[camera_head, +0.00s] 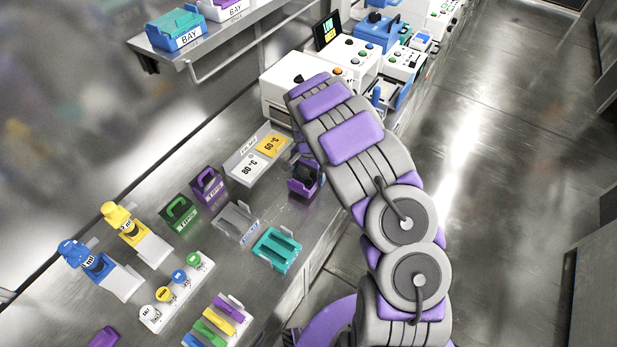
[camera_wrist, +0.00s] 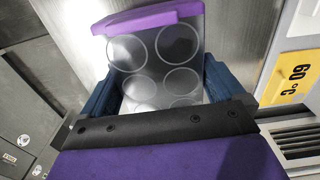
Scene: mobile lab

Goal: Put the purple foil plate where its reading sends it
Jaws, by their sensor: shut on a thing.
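In the wrist view, a plate with a purple edge strip (camera_wrist: 150,15) and several round wells (camera_wrist: 160,62) lies between the two dark blue fingers of my gripper (camera_wrist: 162,88). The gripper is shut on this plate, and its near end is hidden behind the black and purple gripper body. In the head view, my gripper (camera_head: 305,178) is over the bench, just right of the temperature-marked tray; the plate is hard to make out there. A small dark screen (camera_head: 327,30) on the bench machines shows bright lettering, too small to read surely.
The tray (camera_head: 234,168) has yellow and white temperature cards; the yellow card (camera_wrist: 296,80) reads 60 °C. Purple (camera_head: 208,187) and green (camera_head: 178,212) holders, a grey rack (camera_head: 236,222) and a teal rack (camera_head: 277,248) stand nearby. White machines (camera_head: 354,62) fill the back. BAY bins sit on a shelf (camera_head: 225,33).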

